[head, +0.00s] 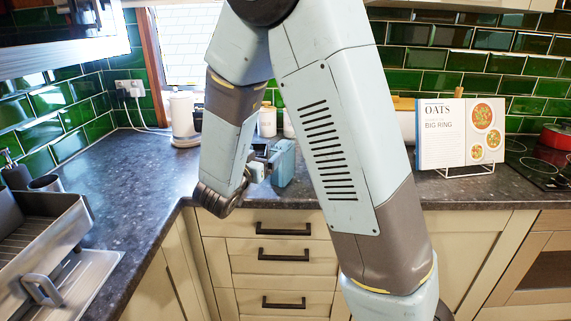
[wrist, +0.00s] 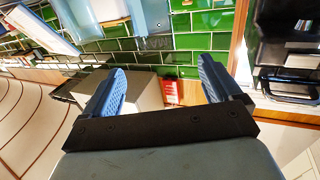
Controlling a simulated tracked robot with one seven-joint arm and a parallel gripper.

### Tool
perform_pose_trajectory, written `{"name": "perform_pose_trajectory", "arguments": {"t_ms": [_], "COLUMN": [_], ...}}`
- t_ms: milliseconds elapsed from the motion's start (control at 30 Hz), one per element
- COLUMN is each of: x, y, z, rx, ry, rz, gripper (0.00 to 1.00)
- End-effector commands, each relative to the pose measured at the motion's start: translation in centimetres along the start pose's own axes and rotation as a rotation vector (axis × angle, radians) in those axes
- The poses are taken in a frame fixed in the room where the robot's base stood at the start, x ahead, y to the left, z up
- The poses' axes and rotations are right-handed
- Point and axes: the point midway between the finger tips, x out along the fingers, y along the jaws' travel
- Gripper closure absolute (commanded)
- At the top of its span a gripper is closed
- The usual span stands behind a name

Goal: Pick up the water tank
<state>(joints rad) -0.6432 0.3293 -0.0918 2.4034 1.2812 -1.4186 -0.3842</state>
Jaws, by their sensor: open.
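I cannot tell for certain which thing is the water tank. A white upright cylinder-shaped appliance (head: 182,118) with a cord stands on the dark counter in the back left corner in the head view. My gripper (head: 281,165) is above the counter's front edge, to the right of and nearer than this appliance, and apart from it. In the wrist view my gripper (wrist: 163,70) has its two blue ribbed fingers spread wide with nothing held between them. My arm hides part of the counter's middle.
A metal dish rack (head: 40,240) is at the front left. White canisters (head: 267,120) stand by the back wall. An open cookbook (head: 460,133) stands on a rack at right, near a red pan (head: 557,137). The left counter (head: 125,175) has clear room.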

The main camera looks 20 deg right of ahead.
Motion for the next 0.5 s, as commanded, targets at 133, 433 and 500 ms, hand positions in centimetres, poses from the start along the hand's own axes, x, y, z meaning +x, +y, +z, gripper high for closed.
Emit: {"name": "perform_pose_trajectory", "arguments": {"t_ms": [133,433,500], "x": [2.4,7.0,7.6], "y": [0.1,0.1,0.1], "z": [0.0,0.1,0.1], "rx": [0.0,0.002,0.002], "ry": [0.001,-0.001,-0.001], "rz": [0.006,0.002,0.001], "gripper": [0.08,0.08,0.08]}}
